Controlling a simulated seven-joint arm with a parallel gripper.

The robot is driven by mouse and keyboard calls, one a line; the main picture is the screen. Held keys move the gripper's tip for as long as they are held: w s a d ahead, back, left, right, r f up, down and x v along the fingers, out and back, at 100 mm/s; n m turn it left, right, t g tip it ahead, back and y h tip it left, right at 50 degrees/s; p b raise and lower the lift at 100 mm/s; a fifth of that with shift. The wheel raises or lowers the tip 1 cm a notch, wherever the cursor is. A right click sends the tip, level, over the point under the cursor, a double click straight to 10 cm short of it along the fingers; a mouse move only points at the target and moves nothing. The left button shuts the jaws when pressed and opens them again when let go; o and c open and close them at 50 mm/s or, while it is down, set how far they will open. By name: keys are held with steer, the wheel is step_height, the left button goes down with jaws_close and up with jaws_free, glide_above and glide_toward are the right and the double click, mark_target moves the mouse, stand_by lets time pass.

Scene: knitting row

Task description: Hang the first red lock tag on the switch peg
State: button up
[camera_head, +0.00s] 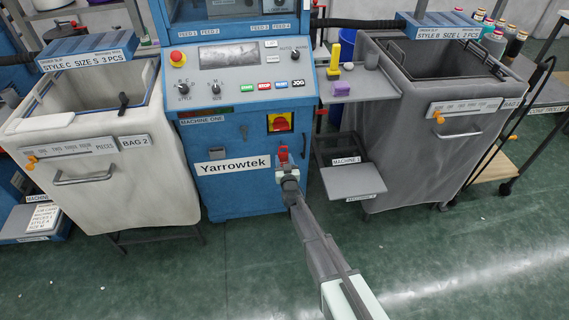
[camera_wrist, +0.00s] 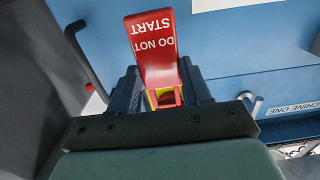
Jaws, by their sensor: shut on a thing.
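My gripper (camera_head: 289,172) is shut on a red lock tag (camera_head: 283,154) and holds it in front of the blue machine, a little below the switch. In the wrist view the tag (camera_wrist: 152,45) shows "DO NOT START" upside down and stands out from between the dark fingers (camera_wrist: 160,93). The red and yellow switch (camera_head: 280,122) is on the machine front; in the wrist view yellow and red show behind the tag's lower end. A small hooked metal piece (camera_wrist: 254,104) sticks out from the blue panel, apart from the tag. I cannot tell whether it is the switch peg.
The blue machine (camera_head: 222,150) has buttons and knobs above. A white bag cart (camera_head: 150,180) stands at left and a grey one (camera_head: 420,150) at right. Between machine and grey cart are a shelf with small items (camera_head: 375,88) and a lower grey tray (camera_head: 352,182).

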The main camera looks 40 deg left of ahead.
steer(key=shift+x, duration=1.5)
steer(key=shift+w+a+f, duration=0.45)
steer(key=shift+f, duration=0.1)
steer(key=o, duration=1.1)
steer(key=v, duration=1.4)
